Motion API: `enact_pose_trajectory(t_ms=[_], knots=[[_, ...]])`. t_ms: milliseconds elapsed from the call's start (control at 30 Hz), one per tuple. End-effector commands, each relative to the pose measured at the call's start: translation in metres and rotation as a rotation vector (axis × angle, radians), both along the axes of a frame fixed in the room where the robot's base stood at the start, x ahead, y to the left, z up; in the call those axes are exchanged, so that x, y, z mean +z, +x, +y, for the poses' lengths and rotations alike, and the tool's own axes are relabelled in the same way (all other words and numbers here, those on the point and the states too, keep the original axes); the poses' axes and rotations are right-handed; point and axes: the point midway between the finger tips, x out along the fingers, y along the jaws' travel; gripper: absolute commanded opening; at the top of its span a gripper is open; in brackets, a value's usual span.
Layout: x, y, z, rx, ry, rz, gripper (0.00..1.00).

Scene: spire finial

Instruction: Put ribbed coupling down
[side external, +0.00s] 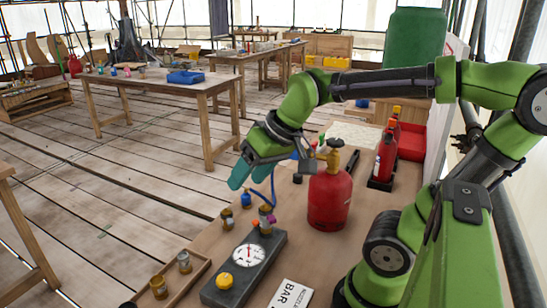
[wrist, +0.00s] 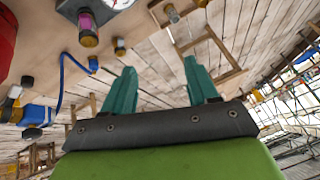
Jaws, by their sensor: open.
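My gripper (side external: 240,178) is open, with its teal fingers above and behind the small fittings on the bench. In the wrist view the fingers of my gripper (wrist: 159,68) are spread with nothing between them. A brass and purple coupling (side external: 266,218) stands upright on the gauge block; it also shows in the wrist view (wrist: 88,35). A small brass and blue fitting (side external: 227,217) stands on the bench left of the gauge block, apart from the fingers. I cannot tell for certain which piece is the ribbed coupling.
The gauge block (side external: 225,287) has a dial and a yellow knob. A blue hose (wrist: 64,75) runs near the fittings. A red gas cylinder (side external: 330,198) stands right of my gripper, with red extinguishers (side external: 385,158) behind. A white card (side external: 291,294) lies at the front.

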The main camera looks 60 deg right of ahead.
Motion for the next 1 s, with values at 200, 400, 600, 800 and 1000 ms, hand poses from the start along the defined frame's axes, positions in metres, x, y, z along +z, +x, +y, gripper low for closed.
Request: enact_pose_trajectory(t_ms=[200,400,600,800,1000], knots=[[-0.009,-0.036,0.022,-0.037,0.077,-0.078,0.59],[-0.011,-0.04,0.024,-0.045,0.091,-0.085,0.59],[-0.011,-0.04,0.024,-0.045,0.09,-0.085,0.59],[-0.011,-0.04,0.024,-0.044,0.089,-0.085,0.59],[-0.011,-0.04,0.024,-0.044,0.089,-0.085,0.59]])
